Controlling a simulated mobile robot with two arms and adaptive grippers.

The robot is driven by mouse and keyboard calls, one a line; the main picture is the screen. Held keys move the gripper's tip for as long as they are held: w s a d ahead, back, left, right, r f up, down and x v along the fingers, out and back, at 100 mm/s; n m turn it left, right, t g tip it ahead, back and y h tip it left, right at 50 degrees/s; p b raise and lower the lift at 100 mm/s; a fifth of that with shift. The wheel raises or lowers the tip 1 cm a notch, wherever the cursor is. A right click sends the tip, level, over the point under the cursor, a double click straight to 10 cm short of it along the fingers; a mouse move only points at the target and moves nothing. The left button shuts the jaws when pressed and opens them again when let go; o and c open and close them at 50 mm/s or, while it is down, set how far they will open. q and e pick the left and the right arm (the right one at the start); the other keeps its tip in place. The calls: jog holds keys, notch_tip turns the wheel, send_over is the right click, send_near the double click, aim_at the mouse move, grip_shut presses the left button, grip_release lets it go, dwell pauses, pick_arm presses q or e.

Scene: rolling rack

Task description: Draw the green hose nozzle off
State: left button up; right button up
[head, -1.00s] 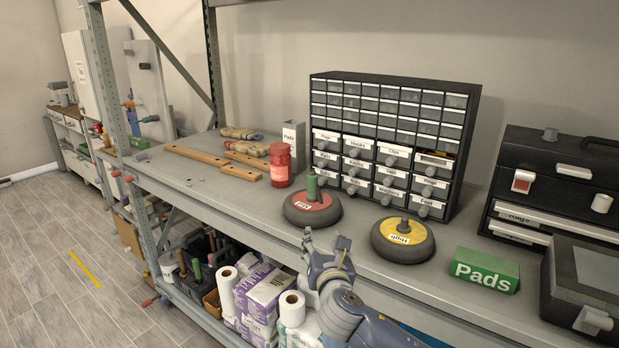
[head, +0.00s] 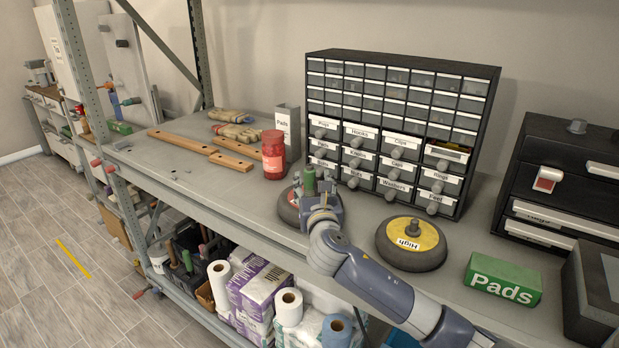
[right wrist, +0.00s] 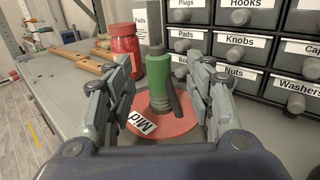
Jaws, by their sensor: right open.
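The green hose nozzle (head: 309,178) stands upright at the middle of the red-topped round disc (head: 287,207) labelled "Mid" on the shelf. In the right wrist view the nozzle (right wrist: 158,72) has a dark grey top and a dark lever slanting down its right side. My right gripper (head: 318,197) is open at the nozzle, its arm reaching in from the lower right. In the right wrist view its fingers lie left and right of the nozzle, with gaps on both sides. It partly hides the disc and the nozzle's lower part in the head view. My left gripper is out of view.
A red jar (head: 273,160) stands left of the disc, and a labelled drawer cabinet (head: 312,105) stands close behind. The yellow "High" disc (head: 398,262), a green "Pads" box (head: 490,291) and a black toolbox (head: 533,160) are to the right. Wooden strips (head: 180,141) lie at left.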

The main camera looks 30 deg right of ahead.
aim_at(310, 174)
jog(key=shift+w+d, duration=0.2)
jog(key=shift+w, duration=0.15)
jog(key=x, duration=0.1)
jog(key=p+x, duration=0.1)
jog(key=x, duration=0.2)
jog(key=shift+a+r, duration=0.15)
jog(key=shift+r, duration=0.15)
jog(key=shift+w+f, duration=0.15)
jog(key=shift+w, duration=0.25)
jog(key=shift+s, duration=0.1)
jog(key=c, duration=0.7)
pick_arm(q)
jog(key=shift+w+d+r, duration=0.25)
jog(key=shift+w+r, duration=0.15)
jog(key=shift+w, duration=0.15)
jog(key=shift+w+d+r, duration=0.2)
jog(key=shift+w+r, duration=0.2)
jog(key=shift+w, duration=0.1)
pick_arm(e)
grip_shut()
